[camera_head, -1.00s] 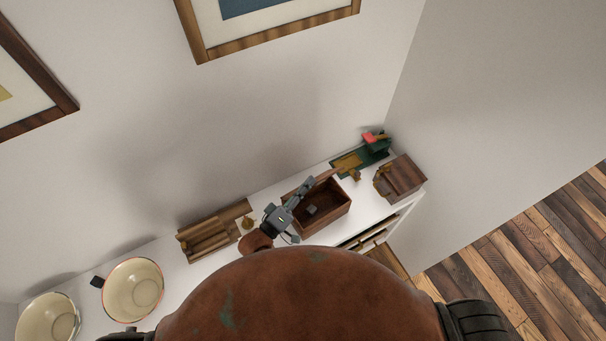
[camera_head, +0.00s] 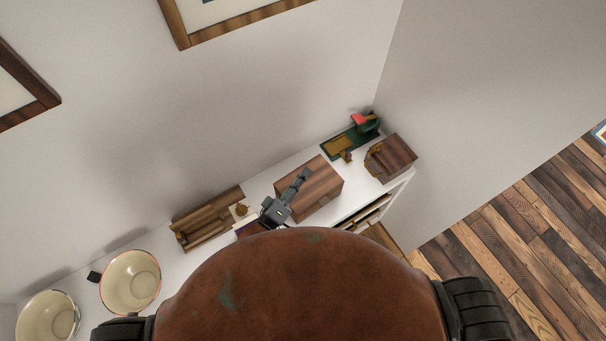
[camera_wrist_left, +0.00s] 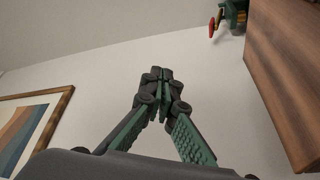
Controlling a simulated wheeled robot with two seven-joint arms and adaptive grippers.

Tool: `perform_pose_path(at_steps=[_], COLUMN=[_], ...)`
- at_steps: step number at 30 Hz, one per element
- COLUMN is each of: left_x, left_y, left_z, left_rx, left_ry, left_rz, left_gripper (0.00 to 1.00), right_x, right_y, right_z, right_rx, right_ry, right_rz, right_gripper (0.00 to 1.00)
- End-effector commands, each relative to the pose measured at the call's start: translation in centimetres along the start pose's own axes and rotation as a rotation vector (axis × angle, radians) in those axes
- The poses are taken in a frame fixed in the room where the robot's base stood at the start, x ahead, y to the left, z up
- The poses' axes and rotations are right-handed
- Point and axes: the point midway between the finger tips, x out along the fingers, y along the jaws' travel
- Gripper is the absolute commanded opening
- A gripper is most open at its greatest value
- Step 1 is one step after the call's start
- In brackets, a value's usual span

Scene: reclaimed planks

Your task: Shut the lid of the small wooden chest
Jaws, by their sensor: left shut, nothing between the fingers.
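The small wooden chest (camera_head: 325,184) stands on the white shelf top in the head view, and its brown lid lies down over the box with no gap that I can make out. Its inside is hidden. My left gripper (camera_head: 304,174) is shut and empty, over the lid in the head view; whether it touches the lid I cannot tell. In the left wrist view the gripper's fingers (camera_wrist_left: 158,76) meet at the tips, and a wooden face (camera_wrist_left: 285,75), apparently the chest, shows at the right. My right gripper is not in view.
A wooden rack (camera_head: 207,222) and a small brass object (camera_head: 241,210) stand left of the chest. A green object with a red part (camera_head: 362,125) and another wooden box (camera_head: 392,157) stand to its right. Two cream bowls (camera_head: 131,281) sit at the far left. A wall rises behind.

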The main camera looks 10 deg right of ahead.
Motion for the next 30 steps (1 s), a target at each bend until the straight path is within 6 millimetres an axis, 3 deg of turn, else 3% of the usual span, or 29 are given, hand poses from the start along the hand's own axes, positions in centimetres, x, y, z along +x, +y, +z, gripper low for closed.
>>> perform_pose_path(at_steps=[5,12,18,30], left_x=[0.3,1.0,1.4,1.5], left_y=[1.6,5.7,8.0,8.7], left_z=[-0.8,-2.9,-4.2,-4.5], left_rx=[-0.002,-0.002,-0.001,0.0], left_ry=[0.004,0.004,0.003,0.001], left_rz=[0.003,0.005,0.002,0.0], left_gripper=[0.0,0.0,0.0,0.0], right_x=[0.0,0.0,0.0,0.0], right_y=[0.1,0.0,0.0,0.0], right_z=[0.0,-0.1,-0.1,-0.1], right_rx=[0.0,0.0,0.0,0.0], right_ry=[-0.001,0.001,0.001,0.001], right_rz=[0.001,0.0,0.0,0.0], right_gripper=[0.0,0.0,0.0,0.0])
